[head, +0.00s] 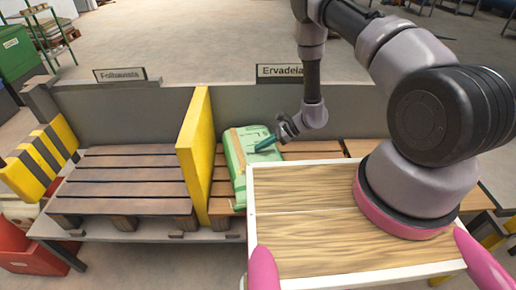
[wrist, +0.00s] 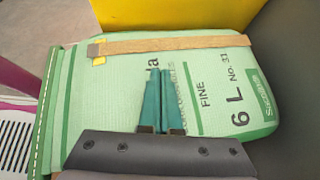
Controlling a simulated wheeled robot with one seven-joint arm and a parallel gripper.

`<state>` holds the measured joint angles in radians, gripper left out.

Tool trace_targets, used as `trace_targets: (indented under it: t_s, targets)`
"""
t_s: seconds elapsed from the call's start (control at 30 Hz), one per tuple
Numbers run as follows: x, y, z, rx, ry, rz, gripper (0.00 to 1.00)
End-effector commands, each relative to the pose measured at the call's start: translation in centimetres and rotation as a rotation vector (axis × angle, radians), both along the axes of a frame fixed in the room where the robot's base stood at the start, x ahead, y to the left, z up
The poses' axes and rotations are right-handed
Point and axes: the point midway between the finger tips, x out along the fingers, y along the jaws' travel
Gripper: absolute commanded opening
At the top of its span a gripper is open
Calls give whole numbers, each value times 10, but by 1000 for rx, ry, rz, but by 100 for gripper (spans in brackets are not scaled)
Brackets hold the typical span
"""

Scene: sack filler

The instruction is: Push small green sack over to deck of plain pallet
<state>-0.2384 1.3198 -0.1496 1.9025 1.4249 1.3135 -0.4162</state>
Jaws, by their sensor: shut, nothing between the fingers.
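The small green sack (head: 240,172) lies on the right, orange-brown slatted pallet (head: 219,182), close to the right side of a yellow upright board. In the wrist view the sack (wrist: 105,95) shows a tan strip and the print "FINE 6 L". My gripper (head: 262,146) is over the sack's right part in the head view. Its teal fingers (wrist: 163,68) are together with nothing between them, over the sack's face; I cannot tell whether they touch it. The left pallet (head: 125,182) has bare dark brown slats and is empty.
The yellow board (head: 195,150) stands between the two pallets; it also shows in the wrist view (wrist: 170,15). A grey back wall (head: 150,112) carries two name signs. A yellow-black striped block (head: 40,160) stands at the far left. A white-rimmed wooden top (head: 300,215) is in front.

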Motion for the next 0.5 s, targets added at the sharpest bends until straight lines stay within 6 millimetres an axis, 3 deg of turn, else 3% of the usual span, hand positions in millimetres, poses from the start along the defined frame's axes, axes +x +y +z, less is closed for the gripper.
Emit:
trace_targets:
  t_s: [0.3,0.5]
  targets:
    - [1,-68,1,5,-2,-4,0]
    - [1,-102,2,5,-1,0,0]
